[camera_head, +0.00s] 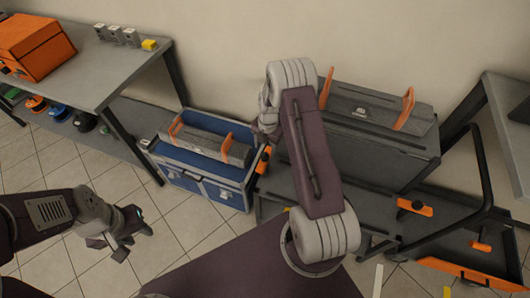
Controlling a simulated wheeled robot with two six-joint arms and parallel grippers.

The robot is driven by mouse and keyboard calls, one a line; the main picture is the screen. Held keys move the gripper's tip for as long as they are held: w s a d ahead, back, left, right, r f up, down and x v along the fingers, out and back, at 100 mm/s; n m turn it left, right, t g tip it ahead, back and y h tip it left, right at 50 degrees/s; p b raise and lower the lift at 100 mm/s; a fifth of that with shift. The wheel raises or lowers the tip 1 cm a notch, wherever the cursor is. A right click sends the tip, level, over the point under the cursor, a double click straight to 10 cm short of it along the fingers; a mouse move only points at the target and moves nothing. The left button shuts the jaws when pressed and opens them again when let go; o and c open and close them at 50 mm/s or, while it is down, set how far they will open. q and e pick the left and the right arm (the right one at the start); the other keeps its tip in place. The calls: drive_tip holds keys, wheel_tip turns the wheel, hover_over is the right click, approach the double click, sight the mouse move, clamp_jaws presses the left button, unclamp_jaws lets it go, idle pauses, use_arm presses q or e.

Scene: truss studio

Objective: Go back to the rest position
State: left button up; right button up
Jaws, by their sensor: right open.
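My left gripper (112,251) hangs over the tiled floor at the lower left, small and partly in shadow. No object shows at its fingers, but their gap is unclear. My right arm (312,150) rises in the middle of the view, bent upward in front of the toolboxes. My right gripper (268,120) is mostly hidden behind that arm's upper joint, and only a grey part shows at its left edge. It is open, and I see nothing held there.
A blue toolbox (205,186) and a grey toolbox (385,150) with orange handles stand near the wall behind my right arm. A grey workbench (115,72) at the left bears an orange case (35,47). A dark cart rail (482,165) rises at right. Tiled floor (75,275) is free at lower left.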

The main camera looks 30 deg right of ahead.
wheel_tip(320, 180, up, 4)
drive_tip(key=shift+s+f, duration=0.1)
drive_tip(key=shift+f, duration=0.05)
idle(0.4)
drive_tip(key=w+a+r+n+t+p, duration=0.1)
drive_tip(key=w+a+r+t+p, duration=0.2)
drive_tip(key=r, duration=0.7)
drive_tip(key=s+a+r+m+g+p, duration=0.1)
drive_tip(key=s+a+r+m, duration=0.1)
drive_tip(key=s+a+r, duration=0.45)
drive_tip(key=s+a+m+g, duration=0.1)
drive_tip(key=s+m, duration=1.3)
drive_tip(key=m, duration=0.9)
drive_tip(key=shift+s+a+r+p, duration=0.2)
drive_tip(key=shift+s+a+p, duration=0.1)
drive_tip(key=shift+a+p, duration=0.1)
